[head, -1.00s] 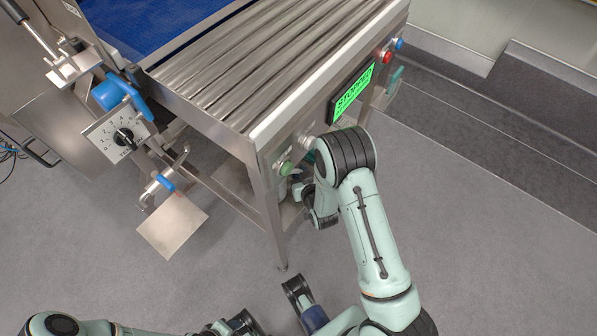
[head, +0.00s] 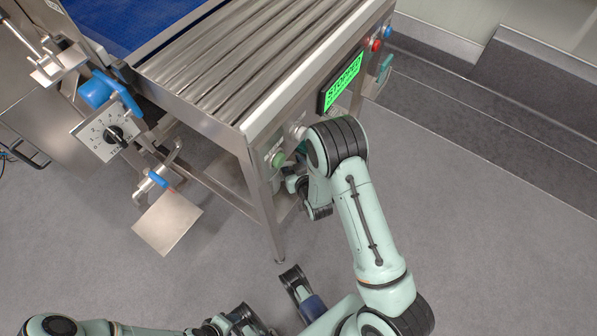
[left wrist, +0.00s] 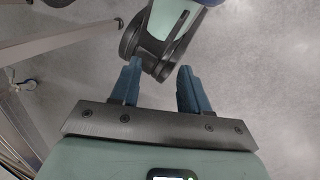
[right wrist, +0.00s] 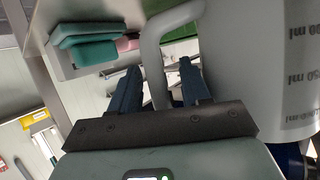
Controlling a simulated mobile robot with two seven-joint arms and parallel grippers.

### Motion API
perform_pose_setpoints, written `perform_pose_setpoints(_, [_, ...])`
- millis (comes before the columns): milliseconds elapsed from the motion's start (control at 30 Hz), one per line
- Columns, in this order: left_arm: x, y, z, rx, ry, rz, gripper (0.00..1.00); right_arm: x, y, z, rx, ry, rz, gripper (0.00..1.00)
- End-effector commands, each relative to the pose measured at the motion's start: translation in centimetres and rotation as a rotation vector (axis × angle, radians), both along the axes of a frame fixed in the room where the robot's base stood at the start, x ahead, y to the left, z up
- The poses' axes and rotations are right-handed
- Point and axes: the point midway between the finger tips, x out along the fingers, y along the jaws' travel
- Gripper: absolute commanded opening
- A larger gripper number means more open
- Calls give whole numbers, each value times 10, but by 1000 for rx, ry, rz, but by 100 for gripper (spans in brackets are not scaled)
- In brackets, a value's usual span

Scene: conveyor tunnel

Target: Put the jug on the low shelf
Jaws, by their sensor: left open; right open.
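The jug (right wrist: 262,75) is whitish with dark ml marks and fills the right side of the right wrist view. Its loop handle (right wrist: 152,45) comes down between the fingers of my right gripper (right wrist: 160,88), which is open; whether they touch it I cannot tell. In the head view that gripper and the jug are mostly hidden behind my right forearm, beside the conveyor frame. My left gripper (left wrist: 158,85) is open and empty above the floor, with one of my own arm links beyond it. A pale panel low under the conveyor (head: 232,176) may be the low shelf; it is mostly hidden.
The roller conveyor (head: 225,65) has a green screen (head: 343,82), a green button (head: 278,159) and metal legs. A dial plate (head: 105,132) and a metal flap (head: 167,222) stick out at left. Floor at right is clear.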

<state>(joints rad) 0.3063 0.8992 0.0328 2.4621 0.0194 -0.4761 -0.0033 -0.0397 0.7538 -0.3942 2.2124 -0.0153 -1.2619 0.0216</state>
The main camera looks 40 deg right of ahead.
Motion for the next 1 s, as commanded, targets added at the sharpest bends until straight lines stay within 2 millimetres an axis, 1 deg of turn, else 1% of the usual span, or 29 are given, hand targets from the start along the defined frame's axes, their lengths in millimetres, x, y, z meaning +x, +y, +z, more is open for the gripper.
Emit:
perform_pose_setpoints(167, [-7,-3,6,-8,18,-8,45,-32,7,13,3,5,-1,47])
perform_pose_setpoints(300, [-12,-6,10,-15,32,-14,45,-63,15,26,3,4,-1,47])
perform_pose_setpoints(433, [-14,-7,12,-19,40,-17,45,-89,21,37,2,5,0,47])
perform_pose_setpoints(500, [-20,-8,25,-24,55,-22,45,-94,22,42,0,5,1,47])
perform_pose_setpoints(533, [-22,-9,29,-26,62,-24,45,-97,23,43,-1,5,1,47])
perform_pose_setpoints(600, [-26,-9,34,-29,74,-28,45,-101,24,45,0,4,1,47])
perform_pose_setpoints(733, [-31,-11,39,-34,90,-33,45,-106,25,45,2,4,1,47])
perform_pose_setpoints(800, [-32,-11,40,-34,94,-33,45,-109,27,39,13,28,0,47])
perform_pose_setpoints(867, [-33,-11,39,-35,96,-34,45,-115,30,26,36,80,-2,47])
perform_pose_setpoints(967, [-33,-11,39,-35,96,-34,45,-133,42,-11,109,243,-2,47])
perform_pose_setpoints(1000, [-33,-11,39,-35,96,-34,45,-144,50,-29,150,331,0,47])
